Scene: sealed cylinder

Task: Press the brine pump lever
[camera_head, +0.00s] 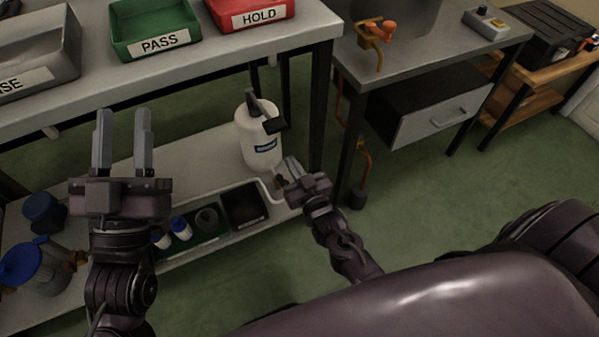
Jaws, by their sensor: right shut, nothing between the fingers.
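A white jug (259,138) with a small dark blue label stands upright on the lower shelf. Its black pump lever (266,113) sits on top, under the edge of the upper bench. My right gripper (285,172) is shut and empty, just right of the jug's base and below the lever. I cannot tell whether it touches the jug. My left gripper (123,128) is open and empty, raised at the left in front of the upper bench, well away from the jug.
A black bin (244,204) and small bottles (181,228) sit in a tray below the jug. Blue-lidded containers (40,215) stand at left. Green PASS (158,42) and red HOLD (250,17) trays are on the bench (90,97). A table leg (345,155) stands right of the jug.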

